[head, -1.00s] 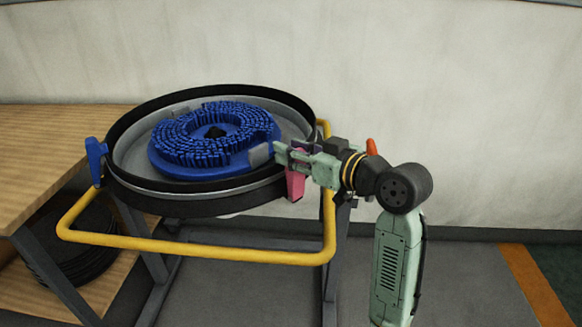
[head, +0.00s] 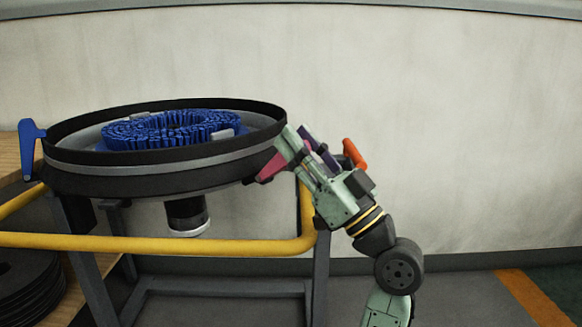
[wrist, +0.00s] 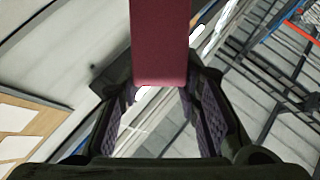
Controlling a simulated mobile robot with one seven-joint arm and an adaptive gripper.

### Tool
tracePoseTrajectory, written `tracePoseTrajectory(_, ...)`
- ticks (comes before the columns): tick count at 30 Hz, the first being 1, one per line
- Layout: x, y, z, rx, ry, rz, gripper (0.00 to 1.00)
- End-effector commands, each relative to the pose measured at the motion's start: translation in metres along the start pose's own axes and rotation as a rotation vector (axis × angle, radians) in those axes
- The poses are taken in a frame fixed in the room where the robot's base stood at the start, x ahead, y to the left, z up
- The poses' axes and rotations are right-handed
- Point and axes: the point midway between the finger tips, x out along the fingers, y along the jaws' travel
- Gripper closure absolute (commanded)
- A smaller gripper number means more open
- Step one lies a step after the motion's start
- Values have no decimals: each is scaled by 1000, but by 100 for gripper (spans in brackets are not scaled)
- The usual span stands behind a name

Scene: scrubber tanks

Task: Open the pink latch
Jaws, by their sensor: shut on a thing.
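The pink latch (head: 271,167) is at the right side of the round black-rimmed tank (head: 160,172), just below its rim. It is tilted, its lower end pointing down and left. My gripper (head: 303,152) reaches up to it from the lower right and is shut on it. The gripper's green fingers hide part of the latch. In the wrist view the pink latch (wrist: 160,45) runs down from the top edge to between the purple-padded fingers (wrist: 165,115).
A blue latch (head: 30,150) stands out at the tank's left side. A blue brush (head: 172,128) lies inside the tank. A yellow rail (head: 160,243) runs in front. An orange piece (head: 354,153) shows beside my gripper. The floor at right is clear.

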Motion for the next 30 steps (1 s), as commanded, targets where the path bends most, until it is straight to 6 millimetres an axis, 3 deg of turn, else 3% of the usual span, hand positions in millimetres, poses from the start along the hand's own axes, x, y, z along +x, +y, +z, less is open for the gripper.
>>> tracePoseTrajectory(1,-9,1,6,-8,-7,2,100)
tracePoseTrajectory(9,-21,1,8,-5,-12,1,100)
tracePoseTrajectory(29,-25,1,10,0,-19,1,100)
tracePoseTrajectory(30,-25,1,10,0,-18,1,68)
